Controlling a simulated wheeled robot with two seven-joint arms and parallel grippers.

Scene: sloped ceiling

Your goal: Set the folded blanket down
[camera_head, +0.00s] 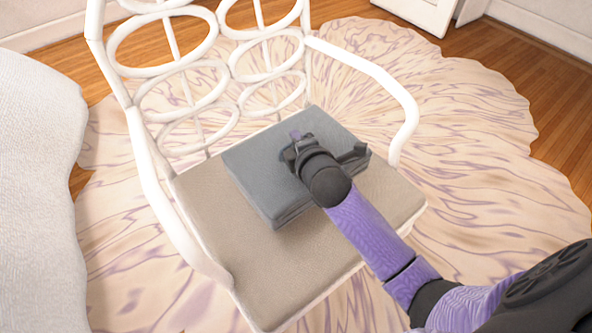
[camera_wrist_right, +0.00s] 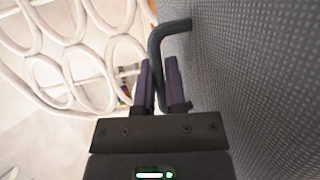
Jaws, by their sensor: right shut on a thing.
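The folded blanket (camera_head: 255,165) is a flat grey square stack over the beige seat (camera_head: 215,225) of a white chair, toward its back. A dark shadow lies along its lower edge; I cannot tell whether it rests on the seat or hangs just above it. My right gripper (camera_head: 296,142) is over the blanket's top. In the right wrist view, its purple fingers (camera_wrist_right: 160,88) are shut on a dark bent handle (camera_wrist_right: 158,50) beside the blanket's grey woven face (camera_wrist_right: 250,85). My left gripper is not in view.
The chair's white looped back (camera_head: 200,75) stands behind the blanket, with an armrest (camera_head: 375,75) at the right. Bare seat shows in front of the blanket. A patterned rug (camera_head: 480,150) lies under the chair. A white textured surface (camera_head: 35,180) is at the left.

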